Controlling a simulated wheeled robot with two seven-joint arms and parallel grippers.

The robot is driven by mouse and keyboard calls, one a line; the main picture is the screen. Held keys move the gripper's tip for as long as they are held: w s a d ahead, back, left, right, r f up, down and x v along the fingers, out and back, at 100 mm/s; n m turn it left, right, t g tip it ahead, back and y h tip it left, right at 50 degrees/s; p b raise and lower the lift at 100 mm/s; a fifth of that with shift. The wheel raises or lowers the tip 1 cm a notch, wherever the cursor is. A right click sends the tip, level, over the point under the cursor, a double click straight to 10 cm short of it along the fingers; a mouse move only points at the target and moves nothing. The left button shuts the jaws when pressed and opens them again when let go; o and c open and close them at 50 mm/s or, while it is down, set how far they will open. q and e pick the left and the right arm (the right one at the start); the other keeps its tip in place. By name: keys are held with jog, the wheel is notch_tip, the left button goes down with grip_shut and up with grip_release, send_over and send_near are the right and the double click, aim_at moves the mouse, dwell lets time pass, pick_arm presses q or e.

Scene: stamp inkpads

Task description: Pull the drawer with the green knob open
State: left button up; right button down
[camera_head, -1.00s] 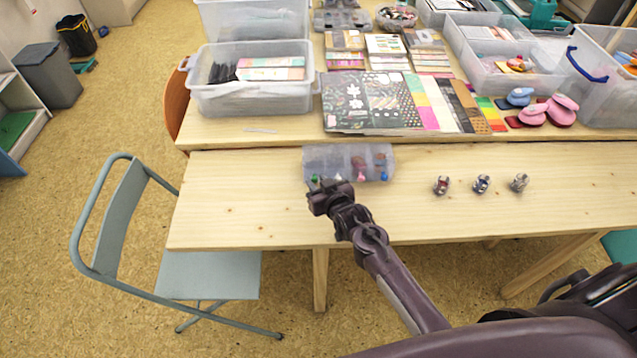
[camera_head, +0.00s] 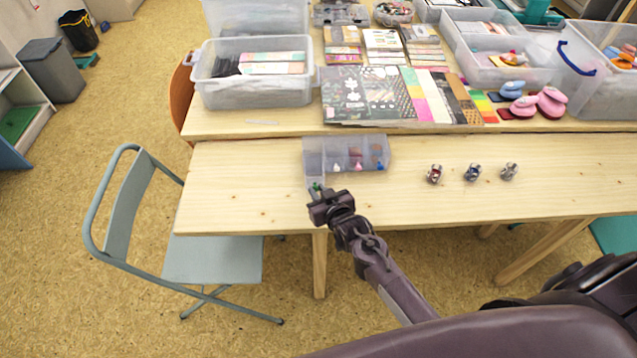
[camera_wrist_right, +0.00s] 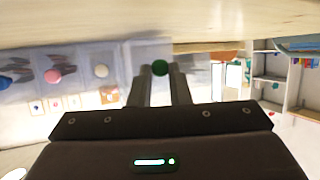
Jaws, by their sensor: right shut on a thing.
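The clear drawer box (camera_head: 345,146) stands on the front table. Its leftmost drawer (camera_head: 313,181) sticks out from the front toward me. The green knob (camera_wrist_right: 160,67) of this drawer sits between the fingertips of my right gripper (camera_wrist_right: 161,75) in the wrist view. My right gripper (camera_head: 318,194) is shut on that knob, mostly covering it in the head view. The other drawers, with white (camera_wrist_right: 101,71), pink (camera_wrist_right: 53,76) and blue (camera_wrist_right: 5,81) knobs, are shut. My left gripper is not in view.
Three small stamps, red (camera_head: 435,173), blue (camera_head: 472,172) and grey (camera_head: 509,171), stand on the table to the right. The table's front edge is close below my right gripper. A folding chair (camera_head: 121,213) stands at the left.

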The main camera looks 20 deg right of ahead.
jog(key=shift+w, duration=0.25)
jog(key=shift+w+d+f, duration=0.1)
jog(key=shift+w, duration=0.1)
jog(key=c, duration=1.6)
grip_release()
jog(key=shift+w, duration=0.1)
jog(key=shift+s, duration=0.7)
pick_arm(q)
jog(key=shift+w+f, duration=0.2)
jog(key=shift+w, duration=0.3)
pick_arm(e)
jog(key=v, duration=0.7)
jog(key=shift+w+r, duration=0.15)
jog(key=shift+r, duration=0.05)
